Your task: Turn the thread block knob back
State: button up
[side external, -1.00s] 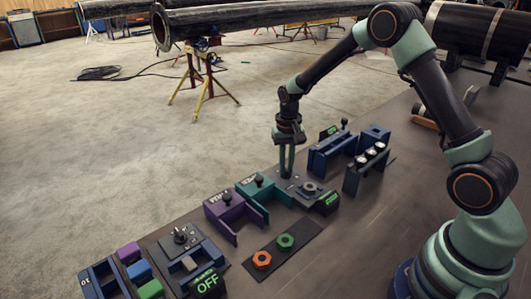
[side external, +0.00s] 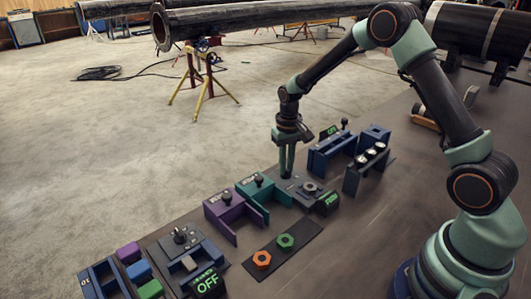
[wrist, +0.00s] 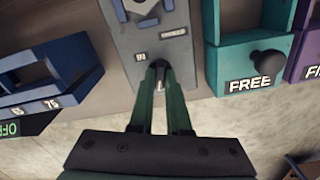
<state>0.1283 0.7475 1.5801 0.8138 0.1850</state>
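The thread block (side external: 298,188) is a grey block on the bench, and in the wrist view (wrist: 122,32) its plate shows an "IN" label, a second label I read as "THREADED" and a nut. My gripper (side external: 287,174) points straight down at the block's far-left end. In the wrist view my green fingertips (wrist: 159,66) stand close on either side of a small dark knob (wrist: 160,75) below the labels. They appear shut on it. The knob is mostly hidden by the fingers, and its pointing direction cannot be read. A small green-lit display (side external: 327,202) stands at the block's near end.
A teal block marked "FREE" (wrist: 235,60) and a purple block (side external: 230,208) stand beside the thread block on one side; a blue block (side external: 330,152) stands on the other. A dark mat with orange and green nuts (side external: 285,242) lies in front.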

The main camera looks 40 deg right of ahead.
jog(key=o, duration=0.4)
jog(key=shift+r, duration=0.1)
notch_tip(320, 180, up, 12)
jog(key=shift+r, duration=0.1)
dwell(0.5)
